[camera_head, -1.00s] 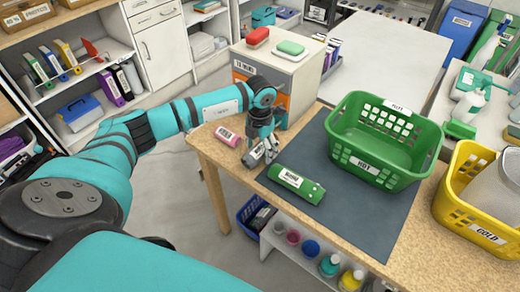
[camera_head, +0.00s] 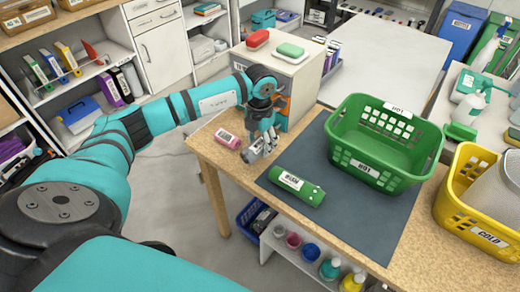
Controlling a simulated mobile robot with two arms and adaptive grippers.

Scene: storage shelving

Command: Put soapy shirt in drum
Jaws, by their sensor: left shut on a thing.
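I see nothing that I can clearly tell as a shirt or a drum. My left gripper (camera_head: 266,143) is over the back left part of the table, shut on a small grey item with a white label (camera_head: 250,154). The fingers hide part of this item, and I cannot tell whether it still touches the table. A pink labelled item (camera_head: 228,138) lies just left of it. A green labelled item (camera_head: 297,186) lies in front, on the dark mat (camera_head: 345,222). My right gripper is out of view.
A green basket labelled HOT (camera_head: 372,172) stands on the mat, right of my gripper. A yellow basket labelled COLD (camera_head: 483,236) is at the right edge. A cabinet (camera_head: 268,72) with red and green blocks stands behind the gripper. The mat's front is clear.

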